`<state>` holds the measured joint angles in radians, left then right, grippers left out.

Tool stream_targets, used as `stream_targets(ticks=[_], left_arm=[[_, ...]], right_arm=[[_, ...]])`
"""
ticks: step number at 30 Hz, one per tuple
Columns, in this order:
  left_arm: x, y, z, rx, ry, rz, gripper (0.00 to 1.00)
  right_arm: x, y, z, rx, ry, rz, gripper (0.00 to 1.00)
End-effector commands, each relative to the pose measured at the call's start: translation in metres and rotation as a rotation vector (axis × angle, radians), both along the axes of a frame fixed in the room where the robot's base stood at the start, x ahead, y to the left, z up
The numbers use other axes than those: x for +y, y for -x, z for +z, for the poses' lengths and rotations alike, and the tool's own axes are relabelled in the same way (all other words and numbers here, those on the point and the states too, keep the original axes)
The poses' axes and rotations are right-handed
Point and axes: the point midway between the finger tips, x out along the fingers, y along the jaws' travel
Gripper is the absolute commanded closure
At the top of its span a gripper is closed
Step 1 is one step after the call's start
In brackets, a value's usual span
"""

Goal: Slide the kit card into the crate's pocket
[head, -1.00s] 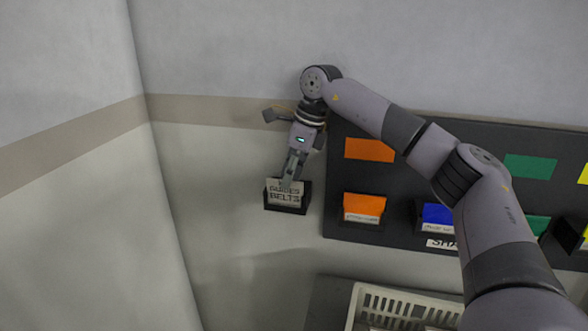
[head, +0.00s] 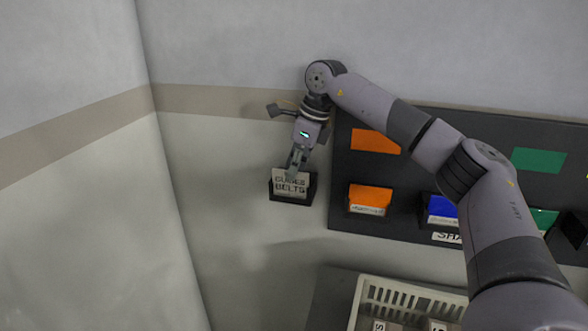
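The kit card (head: 291,187) is pale with dark print that reads GUIDES BELTS. It stands in a small dark wall pocket (head: 293,198) left of the dark board. My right gripper (head: 292,172) points down at the card's top edge, and its fingertips overlap the upper print. One finger hides the other, so its grip on the card does not show clearly. The white slotted crate (head: 402,297) is at the bottom, partly cut off by the frame; its pocket cannot be made out. My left gripper is not in view.
The dark board (head: 372,170) carries orange, blue and green patches and pockets with cards. Labelled things (head: 437,326) lie in the crate. My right arm crosses in front of the board. The wall between the wall pocket and crate is clear, and a corner lies left.

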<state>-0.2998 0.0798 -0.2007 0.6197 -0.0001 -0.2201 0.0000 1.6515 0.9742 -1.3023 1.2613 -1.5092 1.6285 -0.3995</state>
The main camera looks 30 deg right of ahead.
Motion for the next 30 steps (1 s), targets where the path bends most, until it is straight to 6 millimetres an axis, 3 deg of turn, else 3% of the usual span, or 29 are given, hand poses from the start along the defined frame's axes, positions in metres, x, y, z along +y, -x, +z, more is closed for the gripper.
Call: stream_targets(ticks=[19, 30], left_arm=[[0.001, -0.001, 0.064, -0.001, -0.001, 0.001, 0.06], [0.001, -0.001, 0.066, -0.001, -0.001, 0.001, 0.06]], right_arm=[[0.0, 0.0, 0.072, -0.001, 0.0, 0.001, 1.0], [0.0, 0.0, 0.075, 0.0, 0.0, 0.001, 1.0]])
